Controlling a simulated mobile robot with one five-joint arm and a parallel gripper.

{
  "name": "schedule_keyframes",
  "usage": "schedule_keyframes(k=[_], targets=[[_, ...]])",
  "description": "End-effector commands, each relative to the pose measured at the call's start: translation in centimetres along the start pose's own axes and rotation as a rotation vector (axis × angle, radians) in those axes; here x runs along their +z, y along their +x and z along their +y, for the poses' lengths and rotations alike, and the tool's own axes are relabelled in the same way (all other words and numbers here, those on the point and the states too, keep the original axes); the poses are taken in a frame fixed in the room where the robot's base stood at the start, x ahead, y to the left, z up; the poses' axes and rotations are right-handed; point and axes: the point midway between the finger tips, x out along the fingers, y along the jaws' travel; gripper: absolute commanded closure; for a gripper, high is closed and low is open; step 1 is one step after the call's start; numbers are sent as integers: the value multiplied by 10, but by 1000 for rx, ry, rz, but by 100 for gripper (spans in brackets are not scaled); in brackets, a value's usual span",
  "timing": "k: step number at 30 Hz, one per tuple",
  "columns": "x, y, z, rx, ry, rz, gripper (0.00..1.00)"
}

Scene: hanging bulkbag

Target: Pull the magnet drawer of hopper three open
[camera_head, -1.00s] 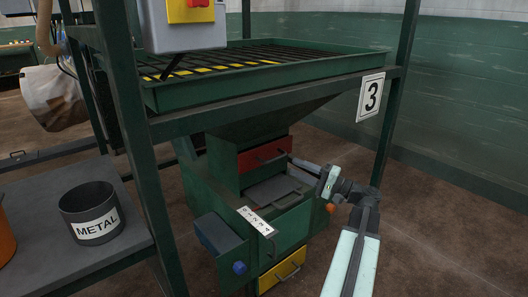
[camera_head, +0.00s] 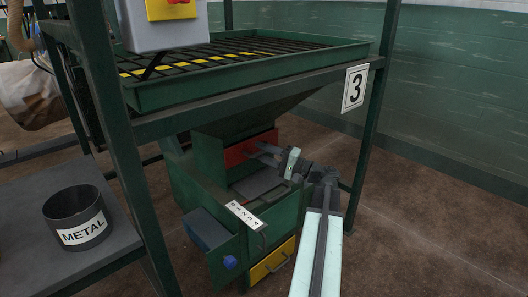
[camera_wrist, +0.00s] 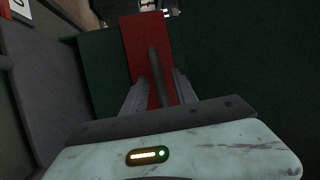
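Hopper three is a green machine with a grid-topped tray (camera_head: 250,85) and a white sign "3" (camera_head: 355,87) on its frame. A red drawer front (camera_head: 240,150) sits under the funnel; it also shows in the wrist view (camera_wrist: 135,40). Its dark bar handle (camera_wrist: 156,75) stands out from the red face. My gripper (camera_head: 262,152) is at the red front. In the wrist view the two fingers (camera_wrist: 160,80) lie on either side of the handle, with narrow gaps, so they look open around it. Whether they touch it is unclear.
A yellow drawer (camera_head: 272,263) is below, and a blue box (camera_head: 207,230) juts out at left. A numbered strip (camera_head: 244,214) lies on the green housing. A METAL bin (camera_head: 80,218) stands on a grey table (camera_head: 40,265). Clear floor (camera_head: 430,210) lies at right.

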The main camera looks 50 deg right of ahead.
Motion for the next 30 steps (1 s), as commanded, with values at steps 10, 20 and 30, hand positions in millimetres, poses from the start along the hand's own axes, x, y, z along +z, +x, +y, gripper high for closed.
schedule_keyframes(k=[10, 20, 30], targets=[[0, -1, 0, 0, 0, 1, 100], [-1, -2, 0, 1, 0, 1, 100], [-1, -2, 0, 1, 0, 2, 100]])
